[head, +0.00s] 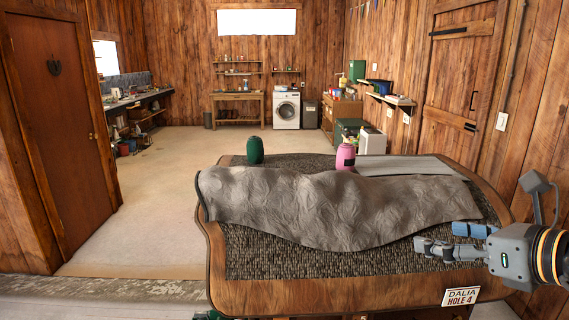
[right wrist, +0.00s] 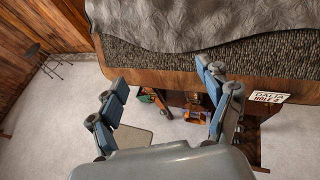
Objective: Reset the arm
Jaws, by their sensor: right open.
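My right gripper (head: 452,240) reaches in from the right in the head view, over the right front part of the table. In the right wrist view its two blue-padded fingers (right wrist: 165,98) stand wide apart with nothing between them. Below and beyond the fingers are the table's front edge and the floor. My left gripper shows in neither view.
The wooden table (head: 330,294) carries a crumpled grey cloth (head: 330,205), a green bottle (head: 255,150) and a pink bottle (head: 345,156). A "DALIA HOLE 4" sign (head: 461,295) is at its front right. The floor (head: 165,185) at left is clear.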

